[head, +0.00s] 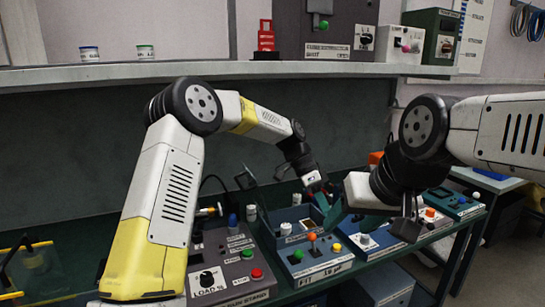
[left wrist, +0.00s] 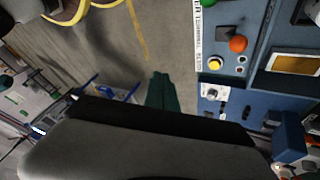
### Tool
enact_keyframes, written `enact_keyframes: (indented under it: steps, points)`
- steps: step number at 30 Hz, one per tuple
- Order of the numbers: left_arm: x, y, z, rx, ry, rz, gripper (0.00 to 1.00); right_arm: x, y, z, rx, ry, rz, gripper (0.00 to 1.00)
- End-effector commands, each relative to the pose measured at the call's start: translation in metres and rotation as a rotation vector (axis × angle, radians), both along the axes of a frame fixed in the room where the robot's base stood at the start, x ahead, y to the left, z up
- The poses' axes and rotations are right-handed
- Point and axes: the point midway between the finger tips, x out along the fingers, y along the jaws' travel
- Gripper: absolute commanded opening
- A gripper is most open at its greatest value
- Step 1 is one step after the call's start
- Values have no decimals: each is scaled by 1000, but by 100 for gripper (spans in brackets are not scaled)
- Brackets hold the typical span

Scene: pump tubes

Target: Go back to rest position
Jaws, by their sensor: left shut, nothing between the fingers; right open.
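My left arm comes in from the left and reaches over the control boxes on the bench. My left gripper (head: 321,199) is at the middle of the bench, small and partly hard to make out in the head view. In the left wrist view its green fingers (left wrist: 162,92) are together with nothing between them. My right gripper (head: 353,219) has teal fingers spread apart and empty, over the blue boxes right of the middle. The two grippers are close together, the right one nearer to the camera. Whether they touch anything below is not clear.
A blue box (head: 309,265) with coloured buttons stands below the grippers, beside a grey box with a load dial (head: 207,281). A teal box (head: 455,204) is further right. A shelf (head: 230,72) runs behind and above the arms. Floor (left wrist: 110,50) shows beside the boxes in the left wrist view.

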Motion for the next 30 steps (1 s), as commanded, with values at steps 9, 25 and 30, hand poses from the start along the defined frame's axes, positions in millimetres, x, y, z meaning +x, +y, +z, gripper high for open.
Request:
enact_keyframes:
  steps: [9,25,30]
  points:
    - [-20,62,53,156,-93,241,0,0,0,0,0,0,0,57]
    - [-131,229,136,267,-253,1066,0,0,0,0,0,0,0,57]
    - [-177,268,137,202,-257,1324,0,0,0,0,0,0,0,57]
